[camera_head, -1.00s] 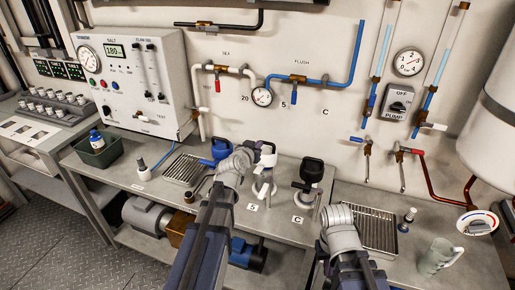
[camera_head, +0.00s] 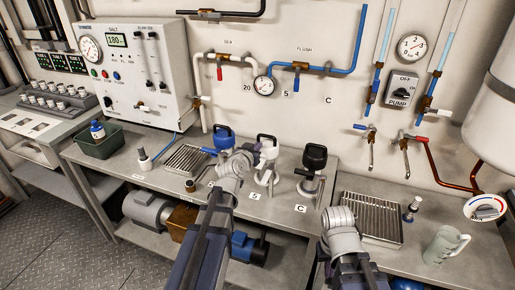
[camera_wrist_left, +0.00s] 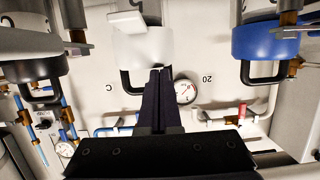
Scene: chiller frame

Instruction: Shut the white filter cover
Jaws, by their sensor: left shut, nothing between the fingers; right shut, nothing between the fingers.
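The white filter (camera_head: 266,172) stands on the bench between a blue-topped filter (camera_head: 223,138) and a black-topped one (camera_head: 313,158). Its white cover (camera_head: 268,152) has a dark handle loop on top and also shows in the left wrist view (camera_wrist_left: 143,48). I cannot tell how far the cover is from closed. My left gripper (camera_wrist_left: 160,71) is shut and empty, with its fingertips at or very near the cover's edge; contact is unclear. In the head view my left wrist is beside the white filter and its fingers are hidden. My right gripper is not visible; only its wrist shows.
A metal drip tray (camera_head: 185,159) lies left of the filters and another (camera_head: 370,220) lies right. A translucent jug (camera_head: 443,246) stands at the right. Pipes and a round gauge (camera_head: 264,85) are on the wall behind. A green bin (camera_head: 100,143) sits at the left.

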